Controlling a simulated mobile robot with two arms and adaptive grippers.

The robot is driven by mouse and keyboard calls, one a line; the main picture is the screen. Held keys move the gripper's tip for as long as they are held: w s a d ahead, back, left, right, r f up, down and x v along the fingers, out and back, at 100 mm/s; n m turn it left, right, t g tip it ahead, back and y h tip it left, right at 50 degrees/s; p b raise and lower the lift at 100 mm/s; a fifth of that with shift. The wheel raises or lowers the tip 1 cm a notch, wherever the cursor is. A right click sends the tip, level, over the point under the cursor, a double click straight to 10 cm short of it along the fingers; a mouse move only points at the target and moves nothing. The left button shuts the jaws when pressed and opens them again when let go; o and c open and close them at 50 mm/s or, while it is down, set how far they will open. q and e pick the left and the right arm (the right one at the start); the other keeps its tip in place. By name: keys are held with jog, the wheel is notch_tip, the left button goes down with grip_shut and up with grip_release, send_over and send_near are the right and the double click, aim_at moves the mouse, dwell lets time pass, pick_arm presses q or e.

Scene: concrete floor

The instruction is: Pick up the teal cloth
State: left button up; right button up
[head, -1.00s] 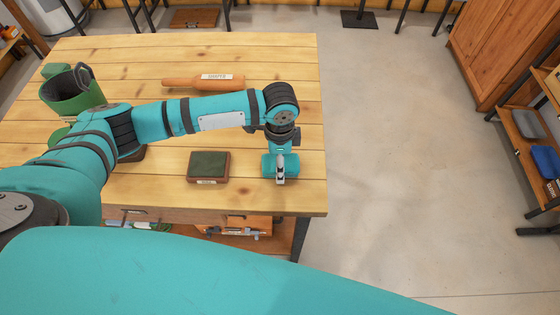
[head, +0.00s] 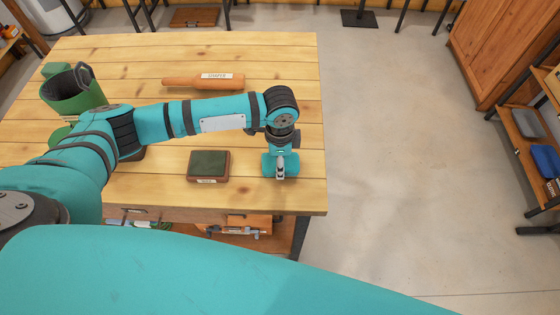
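My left arm reaches in from the left over the wooden table. My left gripper (head: 281,171) hangs down near the table's right edge, just right of a dark green pad on a wooden block. I see the gripper nearly edge-on, so its opening and anything between its fingers are hidden. Teal surfaces flank the grey finger, and I cannot tell whether they are gripper or cloth. I cannot make out a separate teal cloth anywhere in view. My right gripper is not in view.
The wooden table (head: 120,60) holds the green-topped block (head: 209,165), a labelled wooden tool (head: 190,83) and a green container (head: 75,98). Concrete floor (head: 390,160) is clear right of the table. A shelf (head: 545,195) with folded grey and blue items stands at far right.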

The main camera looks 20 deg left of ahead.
pick_arm(q)
jog(key=shift+r, duration=0.15)
jog(key=shift+r, duration=0.25)
jog(key=r, duration=0.1)
jog(key=b, duration=0.1)
jog(key=r, duration=0.1)
jog(key=shift+s+r, duration=0.25)
jog(key=shift+r, duration=0.1)
jog(key=s+r+b, duration=0.1)
jog(key=s+b, duration=0.1)
jog(key=s, duration=1.3)
jog(key=shift+s+a+r+b, duration=0.2)
jog(key=shift+s+r+b, duration=0.05)
jog(key=shift+r+b, duration=0.05)
jog(key=o, duration=0.3)
jog(key=shift+c, duration=1.4)
